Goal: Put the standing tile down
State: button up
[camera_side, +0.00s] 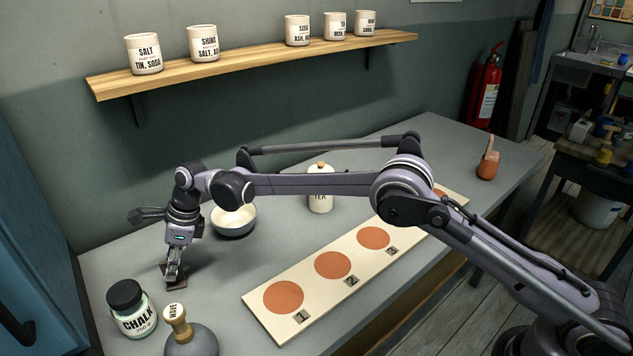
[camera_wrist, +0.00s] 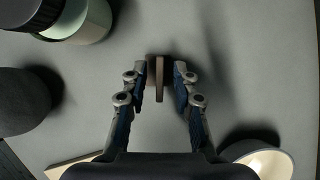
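The standing tile (camera_wrist: 159,80) shows edge-on in the wrist view as a thin, upright brown slab. A wider brown piece (camera_wrist: 152,60) shows around its far end; I cannot tell whether it is a separate piece under the tile. My gripper (camera_wrist: 161,76) points down with one finger on each side of the tile and a visible gap on both sides. In the side view my gripper (camera_side: 173,273) is low over the grey table at the left, where the fingers mostly hide the tile and a brown flat part (camera_side: 181,284) shows at its foot.
A chalk jar (camera_side: 132,310) and a grey stoppered bottle (camera_side: 190,341) stand close in front. A bowl (camera_side: 233,220) and a tea jar (camera_side: 320,196) stand behind. A cream board (camera_side: 262,306) with numbered terracotta circles lies to the right, with bare table (camera_side: 240,263) between.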

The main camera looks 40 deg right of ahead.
jog(key=s+d+r+n+t, duration=0.1)
jog(key=s+d+r+n, duration=0.2)
jog(key=d+r, duration=0.5)
jog(key=s+d+r+n+t, duration=0.1)
jog(key=s+d+r+n, duration=0.25)
jog(key=d+r, duration=0.5)
jog(key=s+d+r+n+t+h, duration=0.1)
jog(key=s+d+r+n+h, duration=0.1)
jog(key=s+d+r+n, duration=0.4)
jog(key=s+d+f+n, duration=0.3)
jog(key=s+d, duration=0.1)
jog(key=s, duration=0.2)
jog(key=s+d+f+n+t+h, duration=0.1)
jog(key=s+d+f+n, duration=0.2)
jog(key=s+d, duration=0.2)
jog(key=s+d+f+n+t+h, duration=0.1)
jog(key=s+d+f+n, duration=0.2)
jog(key=s, duration=0.6)
jog(key=shift+s+d+f+n, duration=0.15)
jog(key=shift+d+f+n, duration=0.25)
jog(key=shift+d, duration=0.35)
